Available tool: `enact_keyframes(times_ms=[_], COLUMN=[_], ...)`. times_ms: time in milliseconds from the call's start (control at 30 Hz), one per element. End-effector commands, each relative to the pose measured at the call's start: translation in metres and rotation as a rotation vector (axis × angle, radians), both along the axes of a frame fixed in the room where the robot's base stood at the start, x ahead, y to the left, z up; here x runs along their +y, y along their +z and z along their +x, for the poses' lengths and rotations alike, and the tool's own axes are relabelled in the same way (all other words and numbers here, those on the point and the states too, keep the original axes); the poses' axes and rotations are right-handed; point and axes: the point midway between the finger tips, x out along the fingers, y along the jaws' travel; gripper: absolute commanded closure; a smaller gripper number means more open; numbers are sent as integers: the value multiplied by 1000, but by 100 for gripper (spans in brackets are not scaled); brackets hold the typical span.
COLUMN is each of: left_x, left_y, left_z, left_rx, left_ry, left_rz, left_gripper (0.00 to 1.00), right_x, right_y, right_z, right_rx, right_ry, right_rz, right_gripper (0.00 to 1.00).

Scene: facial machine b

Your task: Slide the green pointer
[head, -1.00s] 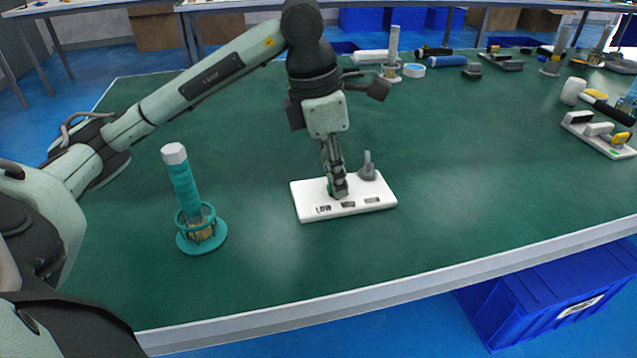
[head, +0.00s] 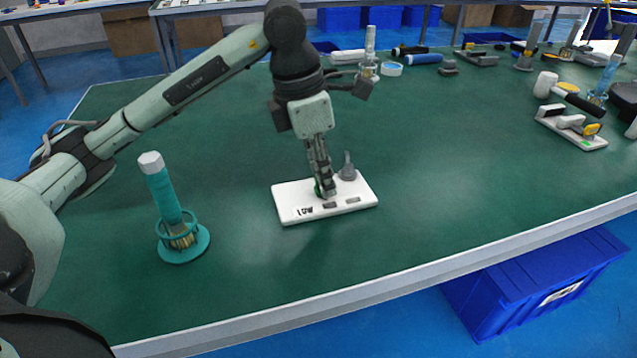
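A white panel (head: 290,205) lies on the green table, with a "LOW" label at its left and two dark label marks to the right. The green pointer (head: 318,188) shows as a small green patch on the panel, mostly hidden by my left gripper. My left gripper (head: 326,193) points down from above, its narrow fingers close together at the pointer, apparently shut on it. The fingertips are above and right of the "LOW" label. A grey upright knob (head: 347,167) stands on the panel just right of the fingers. My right gripper is not in view.
A teal cylinder in a ringed stand (head: 183,243) stands left of the panel. Another white panel with grey and yellow parts (head: 570,129) lies at the right. Tools and stands line the back of the table. The table around the panel is clear.

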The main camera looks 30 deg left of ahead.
Motion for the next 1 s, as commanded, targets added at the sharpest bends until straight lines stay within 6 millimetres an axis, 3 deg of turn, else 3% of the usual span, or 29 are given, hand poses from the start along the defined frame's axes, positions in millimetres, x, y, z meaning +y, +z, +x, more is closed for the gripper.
enact_keyframes(times_ms=[267, 500, 1000], left_x=[0, 0, 0], left_y=[29, 48, 48], left_z=[0, 0, 0], left_rx=[-1, -1, 0], left_ry=[1, 1, 1], left_rz=[0, 0, 0], left_gripper=[78, 78, 78], right_x=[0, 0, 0], right_y=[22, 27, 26], right_z=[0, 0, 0], right_rx=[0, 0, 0], right_ry=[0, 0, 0], right_rz=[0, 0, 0], right_gripper=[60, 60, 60])
